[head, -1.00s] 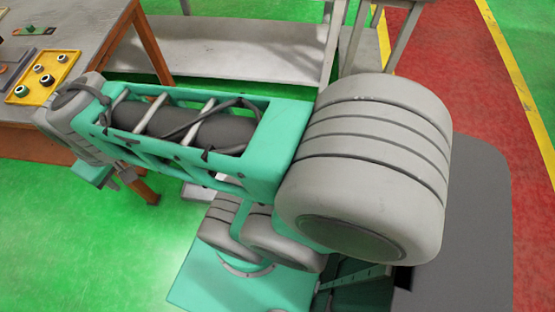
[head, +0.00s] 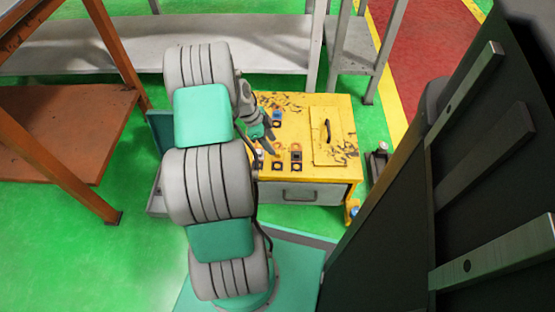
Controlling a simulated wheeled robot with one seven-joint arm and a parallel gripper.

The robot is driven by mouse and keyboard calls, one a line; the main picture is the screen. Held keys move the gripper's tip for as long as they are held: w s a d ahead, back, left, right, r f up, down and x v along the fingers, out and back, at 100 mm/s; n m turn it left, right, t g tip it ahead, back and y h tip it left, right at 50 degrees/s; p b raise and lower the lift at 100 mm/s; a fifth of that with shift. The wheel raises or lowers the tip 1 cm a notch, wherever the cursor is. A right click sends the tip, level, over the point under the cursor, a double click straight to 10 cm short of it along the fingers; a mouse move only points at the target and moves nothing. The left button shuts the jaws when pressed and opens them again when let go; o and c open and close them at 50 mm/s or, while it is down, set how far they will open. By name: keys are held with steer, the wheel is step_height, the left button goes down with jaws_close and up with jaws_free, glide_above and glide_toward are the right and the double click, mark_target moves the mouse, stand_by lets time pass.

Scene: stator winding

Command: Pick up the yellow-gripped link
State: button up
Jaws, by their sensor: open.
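My gripper (head: 270,145) points down over the left part of the yellow cart top (head: 305,107). It is open, and I see nothing held in it. Several small dark links stand around it on the cart. One has a blue part (head: 277,116) and stands behind the gripper. One with an orange part (head: 296,153) stands to its right. Another dark piece (head: 277,165) is just in front of the fingertips. A further one is partly hidden by my arm. The pieces are too small to tell which has a yellow grip, or whether the gripper touches any.
The cart has a hatch with a black handle (head: 328,130) on its right and a grey drawer (head: 300,193) in front. An orange-framed table (head: 60,130) stands at the left. A grey bench (head: 280,42) is behind. Green floor lies open at the lower left.

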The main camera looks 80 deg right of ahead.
mark_target(278, 154)
steer(key=b+x, duration=0.2)
steer(key=x, duration=0.3)
steer(key=shift+f, duration=0.15)
steer(key=shift+c, duration=0.5)
jaws_close()
